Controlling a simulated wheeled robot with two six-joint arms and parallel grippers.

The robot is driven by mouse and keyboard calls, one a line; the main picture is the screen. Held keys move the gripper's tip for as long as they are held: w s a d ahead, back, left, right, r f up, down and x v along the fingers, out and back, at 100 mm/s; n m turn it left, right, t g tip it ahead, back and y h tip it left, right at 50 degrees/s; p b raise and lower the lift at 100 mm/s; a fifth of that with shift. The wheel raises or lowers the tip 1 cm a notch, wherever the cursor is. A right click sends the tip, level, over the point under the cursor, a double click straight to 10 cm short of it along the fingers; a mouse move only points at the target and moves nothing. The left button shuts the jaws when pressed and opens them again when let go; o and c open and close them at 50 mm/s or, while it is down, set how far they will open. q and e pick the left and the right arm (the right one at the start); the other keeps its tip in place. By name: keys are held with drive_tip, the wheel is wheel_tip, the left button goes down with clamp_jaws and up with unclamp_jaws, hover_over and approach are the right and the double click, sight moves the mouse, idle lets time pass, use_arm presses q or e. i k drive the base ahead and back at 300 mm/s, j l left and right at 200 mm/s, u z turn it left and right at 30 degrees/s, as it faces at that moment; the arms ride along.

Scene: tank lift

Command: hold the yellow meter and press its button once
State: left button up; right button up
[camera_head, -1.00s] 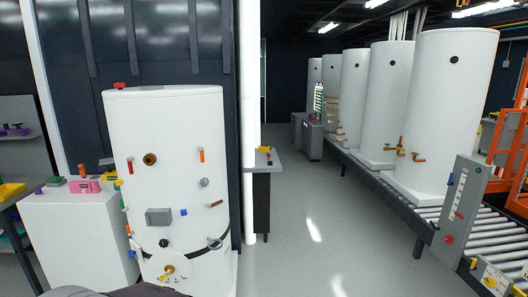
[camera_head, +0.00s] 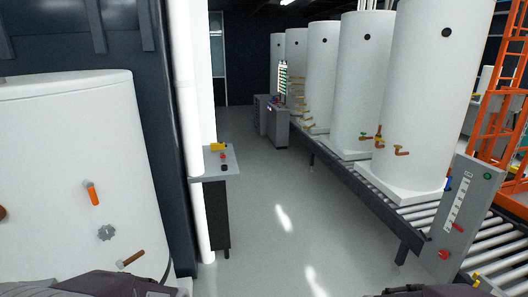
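A small yellow object (camera_head: 217,147), which may be the yellow meter, lies on top of the narrow grey stand (camera_head: 232,174) left of the middle. It is too small to make out a button. Dark parts of my own arms show along the bottom edge, at the left and to the right of the middle. No gripper fingers can be seen, and nothing touches the yellow object.
A white tank (camera_head: 75,170) with fittings is close on the left. A white pipe (camera_head: 188,110) stands beside the stand. A roller conveyor (camera_head: 350,175) with several white tanks runs along the right, with a grey control panel (camera_head: 462,215). The grey floor (camera_head: 310,220) between is clear.

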sight(214, 146)
drive_tip(key=i, duration=0.7)
drive_tip(key=i+u, duration=0.15)
drive_tip(key=i, duration=0.55)
drive_tip(key=i+l, duration=0.2)
drive_tip(key=i, duration=0.45)
drive_tip(key=i+l+u, duration=0.15)
drive_tip(key=i, duration=0.55)
drive_tip(key=i+l+u, duration=0.2)
drive_tip(key=i+u, duration=0.15)
drive_tip(key=i, duration=0.15)
drive_tip(key=i+l+u, duration=0.35)
drive_tip(key=i, duration=0.15)
